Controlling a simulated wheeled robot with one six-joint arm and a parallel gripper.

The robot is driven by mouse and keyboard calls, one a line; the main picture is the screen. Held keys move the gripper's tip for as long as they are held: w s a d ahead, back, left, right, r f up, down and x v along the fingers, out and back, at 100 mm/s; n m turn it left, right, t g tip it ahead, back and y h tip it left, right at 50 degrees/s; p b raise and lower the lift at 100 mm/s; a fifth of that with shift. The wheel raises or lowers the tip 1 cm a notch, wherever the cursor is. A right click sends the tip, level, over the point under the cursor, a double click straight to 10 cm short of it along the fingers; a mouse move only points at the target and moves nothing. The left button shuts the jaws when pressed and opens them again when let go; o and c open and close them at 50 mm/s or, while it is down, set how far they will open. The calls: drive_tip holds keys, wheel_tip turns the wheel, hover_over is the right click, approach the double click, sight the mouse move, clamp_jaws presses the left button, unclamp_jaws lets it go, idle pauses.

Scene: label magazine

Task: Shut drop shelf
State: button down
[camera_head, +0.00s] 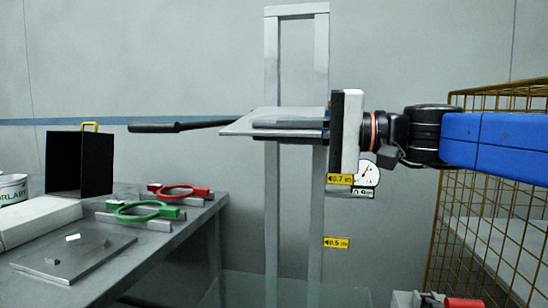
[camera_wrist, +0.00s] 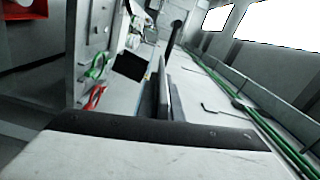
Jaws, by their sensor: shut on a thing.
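A workbench (camera_head: 190,225) at left carries a green ring tool (camera_head: 143,211), a red ring tool (camera_head: 178,191) and a black box (camera_head: 78,165). A brass wire cage (camera_head: 480,235) stands at right. Yellow height tags (camera_head: 336,243) mark the frame.

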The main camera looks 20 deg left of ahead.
wheel_tip(320, 180, up, 2)
drive_tip(key=shift+s+r+m, duration=0.1)
drive_tip(key=shift+r+m, duration=0.05)
drive_tip(key=shift+m, duration=0.15)
drive_tip(key=shift+r, duration=1.05)
drive_tip(key=shift+r, duration=0.1)
drive_tip(key=c, duration=1.9)
unclamp_jaws()
drive_tip(key=shift+d, duration=0.55)
drive_tip(key=shift+w+d, duration=0.2)
drive_tip(key=shift+d, duration=2.55)
drive_tip(key=shift+w+d, duration=0.15)
drive_tip(key=shift+d, duration=2.55)
